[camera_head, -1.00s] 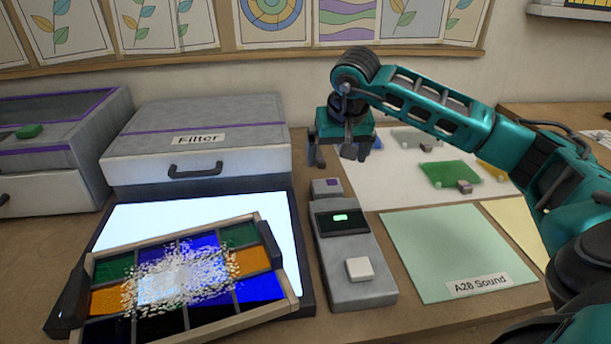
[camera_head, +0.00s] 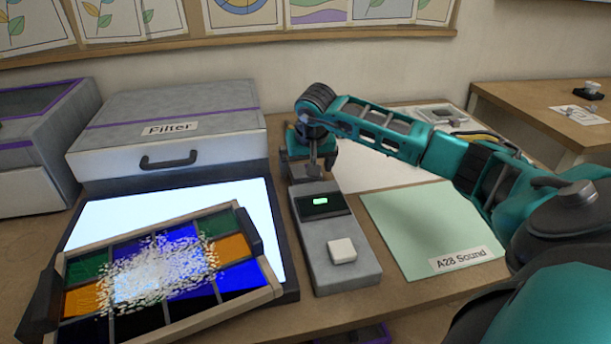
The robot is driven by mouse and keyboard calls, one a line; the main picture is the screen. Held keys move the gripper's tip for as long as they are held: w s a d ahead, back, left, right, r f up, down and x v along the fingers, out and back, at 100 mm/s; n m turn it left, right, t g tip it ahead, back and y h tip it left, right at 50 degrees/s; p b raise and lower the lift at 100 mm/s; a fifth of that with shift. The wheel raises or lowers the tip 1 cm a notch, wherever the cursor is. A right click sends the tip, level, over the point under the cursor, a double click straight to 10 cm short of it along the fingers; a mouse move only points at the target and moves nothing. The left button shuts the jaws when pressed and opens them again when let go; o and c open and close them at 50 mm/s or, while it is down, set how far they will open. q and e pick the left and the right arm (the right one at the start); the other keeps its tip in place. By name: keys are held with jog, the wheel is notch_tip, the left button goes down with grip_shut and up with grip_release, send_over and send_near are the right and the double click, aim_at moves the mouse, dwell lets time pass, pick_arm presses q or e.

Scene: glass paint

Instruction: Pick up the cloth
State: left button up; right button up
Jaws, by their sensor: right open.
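I cannot make out a cloth in this view. My right gripper (camera_head: 311,169) is open, pointing down at the far end of the grey device (camera_head: 345,273). Its fingers overlap the device's far edge in the picture, and I cannot tell whether they touch it. The gripper and forearm hide part of the table behind the device. My left gripper is not in view.
A stained-glass panel (camera_head: 249,275) with white grains on it lies tilted on a bright light table (camera_head: 100,212) at left. The Filter case (camera_head: 215,118) stands behind. A green A28 Sound sheet (camera_head: 415,222) lies right of the device. A second table (camera_head: 535,112) stands at far right.

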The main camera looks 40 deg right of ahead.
jog(key=shift+w+d+f, duration=0.1)
jog(key=shift+w+f, duration=0.1)
jog(key=shift+f, duration=0.25)
jog(key=c, duration=1.1)
